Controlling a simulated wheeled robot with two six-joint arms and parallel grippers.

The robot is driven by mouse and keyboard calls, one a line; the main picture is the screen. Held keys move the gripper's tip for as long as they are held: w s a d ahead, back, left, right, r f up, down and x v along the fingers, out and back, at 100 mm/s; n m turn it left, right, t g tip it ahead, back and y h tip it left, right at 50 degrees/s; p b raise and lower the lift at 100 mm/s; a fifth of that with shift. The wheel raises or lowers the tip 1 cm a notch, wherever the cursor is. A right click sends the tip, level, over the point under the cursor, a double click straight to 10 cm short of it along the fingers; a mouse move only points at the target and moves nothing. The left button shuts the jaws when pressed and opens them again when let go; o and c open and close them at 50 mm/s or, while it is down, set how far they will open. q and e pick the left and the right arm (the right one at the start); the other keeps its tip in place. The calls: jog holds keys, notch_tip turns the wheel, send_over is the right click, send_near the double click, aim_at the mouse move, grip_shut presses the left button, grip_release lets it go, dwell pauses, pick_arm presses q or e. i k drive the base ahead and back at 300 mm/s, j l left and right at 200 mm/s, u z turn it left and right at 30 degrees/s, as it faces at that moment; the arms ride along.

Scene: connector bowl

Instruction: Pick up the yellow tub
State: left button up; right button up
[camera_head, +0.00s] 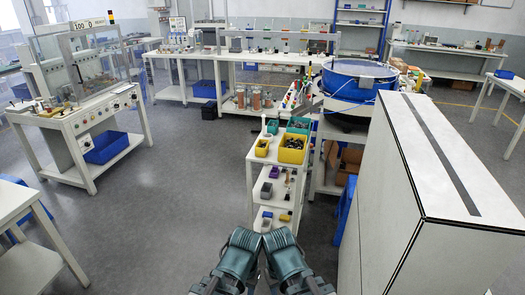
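A yellow tub (292,149) filled with small dark parts stands on the top shelf of a narrow white rack (253,165), at its front right corner. A smaller yellow bin (262,147) stands just left of it on the same shelf. My two teal arms show folded at the bottom centre, in front of the rack and well short of the tub. No fingers of either gripper can be made out.
Teal bins (298,125) stand behind the tub. A large blue bowl (357,79) is at the back right. A tall white cabinet (410,180) blocks the right side. A white workbench (78,118) is at left. The grey floor (180,190) left of the rack is clear.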

aim_at(261, 149)
jog(key=i+j+z, duration=0.5)
jog(key=i+j, duration=0.2)
jog(key=i+j+z, duration=0.3)
jog(key=j, duration=0.2)
jog(key=i+j+z, duration=0.25)
jog(key=j, duration=0.25)
